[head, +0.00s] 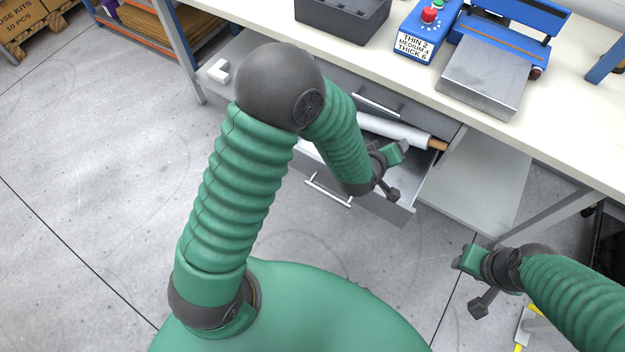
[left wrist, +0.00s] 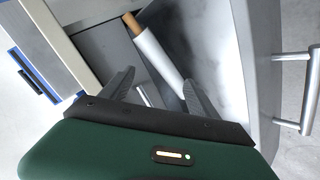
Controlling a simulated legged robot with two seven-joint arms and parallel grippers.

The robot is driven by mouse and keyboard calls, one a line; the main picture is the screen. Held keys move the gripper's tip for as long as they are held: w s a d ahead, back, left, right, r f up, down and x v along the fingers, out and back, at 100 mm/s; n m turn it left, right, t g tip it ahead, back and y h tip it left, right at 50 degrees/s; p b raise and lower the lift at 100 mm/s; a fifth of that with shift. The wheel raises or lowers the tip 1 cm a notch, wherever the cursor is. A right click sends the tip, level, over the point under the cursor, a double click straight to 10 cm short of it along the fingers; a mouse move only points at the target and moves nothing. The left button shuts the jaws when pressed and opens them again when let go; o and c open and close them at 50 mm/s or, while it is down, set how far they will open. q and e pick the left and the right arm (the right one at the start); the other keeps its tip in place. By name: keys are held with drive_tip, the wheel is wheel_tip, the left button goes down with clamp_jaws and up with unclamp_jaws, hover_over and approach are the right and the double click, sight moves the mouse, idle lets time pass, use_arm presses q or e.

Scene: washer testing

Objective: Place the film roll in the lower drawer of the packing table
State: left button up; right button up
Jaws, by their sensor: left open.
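The film roll (head: 395,130) is white with a brown core end. It lies across the back part of the open lower drawer (head: 385,208), just below the upper drawer front. I cannot tell whether it rests fully on the drawer floor. My left gripper (head: 400,172) is open and empty over the lower drawer, in front of the roll. In the left wrist view, the roll (left wrist: 160,58) shows beyond and between the open fingers (left wrist: 160,88), apart from them. My right gripper (head: 470,283) is apart from the table at the lower right, with its fingers spread and nothing between them.
The packing table (head: 560,140) carries a grey bin (head: 340,22), a blue control box (head: 425,30) and a blue sealer with a metal plate (head: 487,75). The upper drawer (head: 350,90) looks shut. A lower shelf (head: 480,185) is beside the drawers. The floor at left is clear.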

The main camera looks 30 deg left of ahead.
use_arm(q)
drive_tip(key=s+a+r+m+g, duration=0.1)
drive_tip(key=s+a+m+g, duration=0.1)
drive_tip(key=s, duration=0.5)
drive_tip(key=s+a+r+m+g, duration=0.1)
drive_tip(key=s+a+m+g, duration=0.2)
drive_tip(key=s+a, duration=0.3)
drive_tip(key=s+a+r+m+g+y, duration=0.1)
drive_tip(key=s+a+m, duration=0.3)
drive_tip(key=s, duration=0.4)
drive_tip(key=shift+a+r+m+g, duration=0.3)
drive_tip(key=shift+r+g, duration=0.1)
drive_tip(key=shift+g, duration=0.5)
drive_tip(key=shift+w, duration=0.1)
